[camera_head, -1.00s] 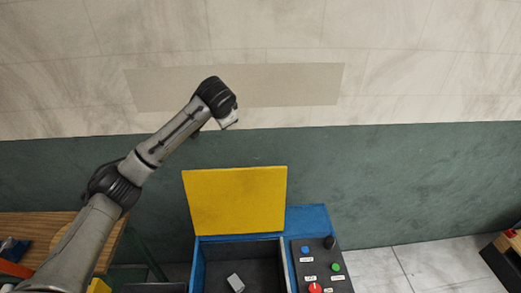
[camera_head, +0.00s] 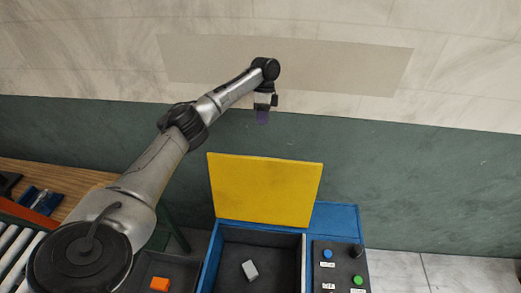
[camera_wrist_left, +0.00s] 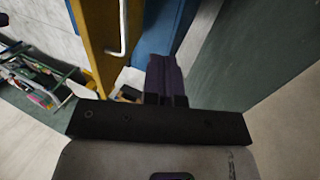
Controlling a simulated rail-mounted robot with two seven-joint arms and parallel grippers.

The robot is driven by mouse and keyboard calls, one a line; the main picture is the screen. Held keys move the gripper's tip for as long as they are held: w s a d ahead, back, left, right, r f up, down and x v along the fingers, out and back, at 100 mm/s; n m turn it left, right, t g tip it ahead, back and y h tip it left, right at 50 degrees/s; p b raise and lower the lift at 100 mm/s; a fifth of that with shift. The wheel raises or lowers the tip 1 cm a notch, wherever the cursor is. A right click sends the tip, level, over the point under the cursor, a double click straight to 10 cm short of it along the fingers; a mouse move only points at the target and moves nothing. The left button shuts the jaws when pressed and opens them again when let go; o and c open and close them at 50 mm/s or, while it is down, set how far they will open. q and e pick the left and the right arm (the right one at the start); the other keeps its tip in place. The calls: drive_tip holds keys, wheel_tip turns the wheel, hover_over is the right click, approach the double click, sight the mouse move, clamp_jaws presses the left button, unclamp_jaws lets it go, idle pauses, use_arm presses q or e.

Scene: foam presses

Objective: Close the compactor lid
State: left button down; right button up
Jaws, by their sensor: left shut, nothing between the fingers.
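The compactor is a blue box (camera_head: 336,217) with its yellow lid (camera_head: 265,190) standing open along the back edge. Its dark inside holds a small grey block (camera_head: 250,270). My left gripper (camera_head: 263,118) points down behind and above the lid's top edge, apart from it. Its purple fingers are shut and empty. In the left wrist view the fingers (camera_wrist_left: 167,75) show beside the lid's yellow edge (camera_wrist_left: 95,42), with a white handle (camera_wrist_left: 121,30) on the lid. The compactor's blue body (camera_wrist_left: 155,28) is beyond them. My right gripper is out of view.
A panel with a blue button (camera_head: 328,253), a green button (camera_head: 358,280) and a black knob sits right of the opening. An orange block (camera_head: 160,284) lies in a dark tray at left. A wooden table (camera_head: 60,182) and roller conveyor stand further left. A green-and-white wall is behind.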

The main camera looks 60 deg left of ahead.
use_arm(q)
drive_tip(key=s+d+f+p, duration=0.4)
drive_tip(key=d+f, duration=0.1)
drive_tip(key=f, duration=0.3)
drive_tip(key=shift+d+f, duration=0.2)
drive_tip(key=shift+d, duration=0.15)
drive_tip(key=shift+s, duration=0.1)
drive_tip(key=shift+r, duration=0.1)
